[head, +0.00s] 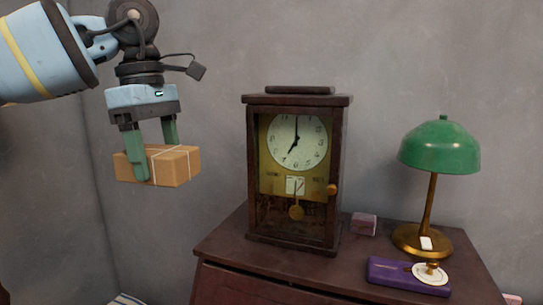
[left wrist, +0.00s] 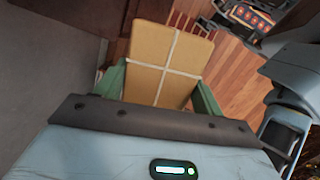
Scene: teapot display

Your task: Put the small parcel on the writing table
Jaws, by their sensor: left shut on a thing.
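The small parcel (head: 172,166) is a brown box tied with white string. My left gripper (head: 158,172) is shut on it and holds it in the air at the left of the head view, beside the wall. In the left wrist view the parcel (left wrist: 168,62) sits between the two green fingers, with the wooden floor far below it. The writing table (head: 290,262) is dark reddish wood, to the right of and lower than the parcel. The parcel is apart from it. My right gripper is not in view.
A wooden clock (head: 295,165) stands on the table's left part. A green lamp (head: 440,160), a purple case (head: 408,277) with a round white piece on it, and a small pinkish box (head: 364,223) are to its right. The table's front middle is bare.

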